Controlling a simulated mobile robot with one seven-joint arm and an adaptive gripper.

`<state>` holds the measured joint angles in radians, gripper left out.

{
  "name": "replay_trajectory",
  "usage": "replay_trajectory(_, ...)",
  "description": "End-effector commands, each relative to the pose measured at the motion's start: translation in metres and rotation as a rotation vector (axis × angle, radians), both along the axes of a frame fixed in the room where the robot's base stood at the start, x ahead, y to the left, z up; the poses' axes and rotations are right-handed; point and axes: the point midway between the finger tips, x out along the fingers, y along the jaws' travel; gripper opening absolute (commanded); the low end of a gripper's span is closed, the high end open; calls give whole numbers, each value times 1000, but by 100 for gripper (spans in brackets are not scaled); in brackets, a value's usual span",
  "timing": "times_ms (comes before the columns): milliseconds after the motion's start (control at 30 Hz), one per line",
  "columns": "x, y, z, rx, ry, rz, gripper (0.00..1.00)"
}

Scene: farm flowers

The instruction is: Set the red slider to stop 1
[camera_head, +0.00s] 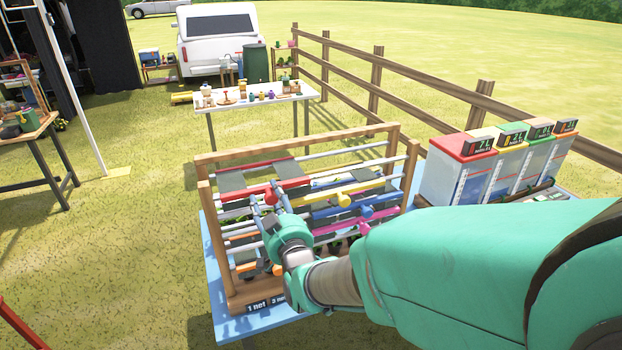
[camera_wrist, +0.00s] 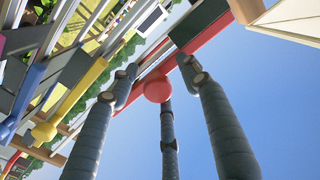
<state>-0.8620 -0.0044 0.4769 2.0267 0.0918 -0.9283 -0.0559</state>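The red slider (camera_head: 238,191) is a red bar on an upper rail at the left part of the wooden rack (camera_head: 228,292). In the wrist view its round red knob (camera_wrist: 158,88) faces the camera, with the red bar (camera_wrist: 204,36) behind it. My gripper (camera_head: 266,199) is at the red slider. In the wrist view its dark fingers (camera_wrist: 156,72) are spread on different sides of the knob, with gaps showing; I see no firm contact. Small labels, one reading "1 net" (camera_head: 257,305), are on the rack's lower front edge. Stop marks along the red rail cannot be read.
Yellow (camera_head: 333,199), blue (camera_head: 350,208) and magenta (camera_head: 352,223) sliders sit on nearby rails to the right. The rack stands on a blue table (camera_head: 214,246). Coloured boxes with displays (camera_head: 462,172) stand to the right. Open grass lies left of the table.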

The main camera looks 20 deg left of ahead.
Motion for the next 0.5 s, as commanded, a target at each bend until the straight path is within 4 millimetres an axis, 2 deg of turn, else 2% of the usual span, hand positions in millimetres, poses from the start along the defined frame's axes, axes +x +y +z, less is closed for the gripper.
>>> replay_trajectory(267, 0, -2, 1, 2, -1, -2, 47)
replay_trajectory(500, -7, -9, 2, 2, -1, -2, 47)
